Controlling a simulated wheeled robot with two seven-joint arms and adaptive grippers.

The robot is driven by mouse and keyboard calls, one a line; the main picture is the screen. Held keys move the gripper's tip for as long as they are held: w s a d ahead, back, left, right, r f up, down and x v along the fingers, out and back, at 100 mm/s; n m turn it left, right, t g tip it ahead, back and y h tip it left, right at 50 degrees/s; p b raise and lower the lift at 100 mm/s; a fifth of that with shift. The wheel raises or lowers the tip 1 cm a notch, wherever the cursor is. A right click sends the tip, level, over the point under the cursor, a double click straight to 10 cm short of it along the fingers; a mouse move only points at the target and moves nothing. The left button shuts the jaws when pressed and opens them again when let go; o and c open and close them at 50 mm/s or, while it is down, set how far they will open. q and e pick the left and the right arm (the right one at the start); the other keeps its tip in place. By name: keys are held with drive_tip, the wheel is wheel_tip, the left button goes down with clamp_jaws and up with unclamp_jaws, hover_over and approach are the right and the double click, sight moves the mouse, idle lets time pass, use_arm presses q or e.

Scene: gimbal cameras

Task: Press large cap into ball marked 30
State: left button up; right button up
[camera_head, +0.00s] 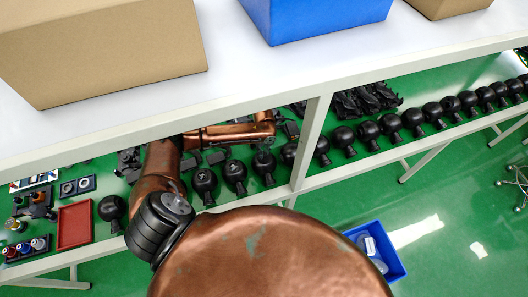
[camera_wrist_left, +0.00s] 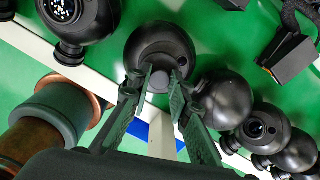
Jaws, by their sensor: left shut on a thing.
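My left gripper (camera_head: 285,128) reaches under the upper shelf to the row of black balls. In the left wrist view the left gripper (camera_wrist_left: 160,82) has its two green-black fingers around a small grey round piece, which I take to be the large cap (camera_wrist_left: 158,81). This piece lies against or just in front of a black ball (camera_wrist_left: 155,42); I cannot tell whether it is seated. No number 30 is readable on that ball. In the head view white marks on nearby balls, such as one ball (camera_head: 204,180), are too small to read. My right gripper is not in view.
Black balls line the green lower surface, with another ball (camera_wrist_left: 225,100) close beside the fingers. The white shelf edge (camera_head: 240,99) and a post (camera_head: 312,140) are close to my left arm. A red tray (camera_head: 74,224) is at the left, a blue bin (camera_head: 385,247) below.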

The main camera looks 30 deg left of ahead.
use_arm(q)
drive_tip(key=shift+f, duration=0.35)
drive_tip(key=o, duration=0.8)
drive_tip(key=shift+r, duration=0.15)
wheel_tip(320, 180, up, 12)
drive_tip(key=shift+f, duration=0.1)
idle(0.4)
